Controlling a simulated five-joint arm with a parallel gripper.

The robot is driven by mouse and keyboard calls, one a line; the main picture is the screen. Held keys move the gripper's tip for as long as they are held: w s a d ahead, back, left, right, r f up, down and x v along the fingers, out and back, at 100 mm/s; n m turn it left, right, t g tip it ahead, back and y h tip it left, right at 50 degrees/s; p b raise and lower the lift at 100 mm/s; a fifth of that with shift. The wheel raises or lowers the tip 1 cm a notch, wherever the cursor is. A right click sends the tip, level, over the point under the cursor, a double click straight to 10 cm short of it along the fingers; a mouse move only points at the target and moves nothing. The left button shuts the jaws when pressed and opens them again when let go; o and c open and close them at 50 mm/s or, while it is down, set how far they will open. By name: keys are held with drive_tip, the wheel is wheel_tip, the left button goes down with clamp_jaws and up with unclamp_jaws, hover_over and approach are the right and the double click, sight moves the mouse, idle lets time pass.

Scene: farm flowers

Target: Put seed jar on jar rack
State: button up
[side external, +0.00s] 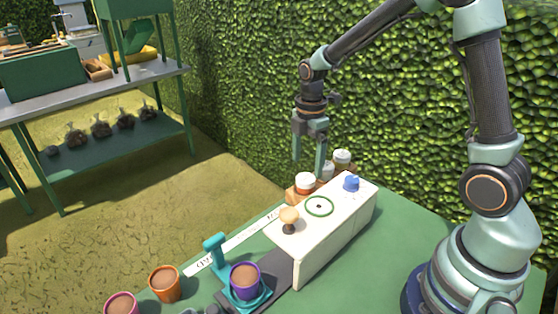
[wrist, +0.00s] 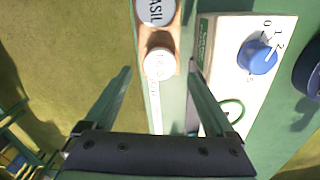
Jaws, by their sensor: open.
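A small jar (side external: 305,182) with a white lid and orange-brown body sits at the near end of the wooden jar rack (side external: 293,196), behind the white box. My gripper (side external: 308,168) is open and points down just above the near jar. In the wrist view, the near jar's lid (wrist: 159,62) shows between the spread fingers, apart from both. A lid marked "BASIL" (wrist: 156,10) is beyond it. The jar bodies are mostly hidden there.
The white box (side external: 335,225) with a blue knob (side external: 351,184), green ring and tan mushroom-shaped knob (side external: 289,217) stands close beside the rack. Purple (side external: 245,280), orange (side external: 165,284) and pink (side external: 122,304) pots are at the front. The hedge rises behind.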

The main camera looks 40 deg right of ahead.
sight(306, 178)
drive_tip(key=s+a+r+m+t, duration=0.4)
drive_tip(key=s+r+m, duration=0.7)
drive_tip(key=r+m, duration=0.3)
drive_tip(key=shift+s+m+t, duration=0.25)
drive_tip(key=shift+m+t, duration=0.55)
drive_tip(key=shift+m, duration=0.3)
